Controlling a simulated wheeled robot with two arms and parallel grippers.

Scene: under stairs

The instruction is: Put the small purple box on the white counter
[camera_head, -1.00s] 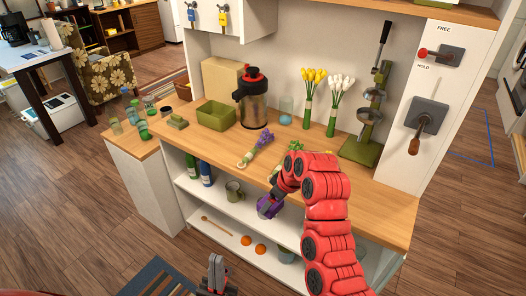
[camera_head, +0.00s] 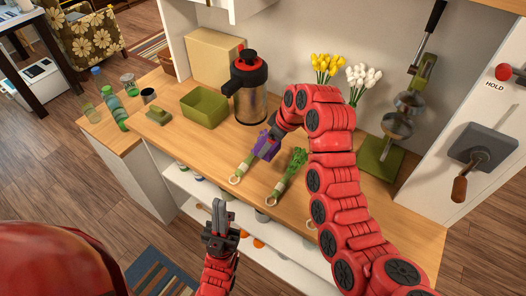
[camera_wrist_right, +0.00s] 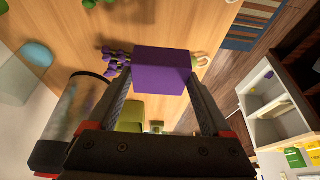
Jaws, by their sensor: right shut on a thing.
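The small purple box (camera_wrist_right: 163,70) is between the fingers of my right gripper (camera_wrist_right: 160,85), which is shut on it. In the head view the purple box (camera_head: 267,147) shows over the wooden top of the white counter (camera_head: 180,160), among the bundled flowers; I cannot tell whether it touches the top. My right arm hides part of the counter. My left gripper (camera_head: 221,214) is in front of the counter's front edge, apart from everything and empty; its fingers are too small to tell open from shut.
A purple flower bundle (camera_head: 238,174) and a green bundle (camera_head: 291,170) lie near the box. A green bin (camera_head: 204,107), a metal dispenser (camera_head: 249,90) and a green press (camera_head: 380,158) stand behind. The left front of the top is clear.

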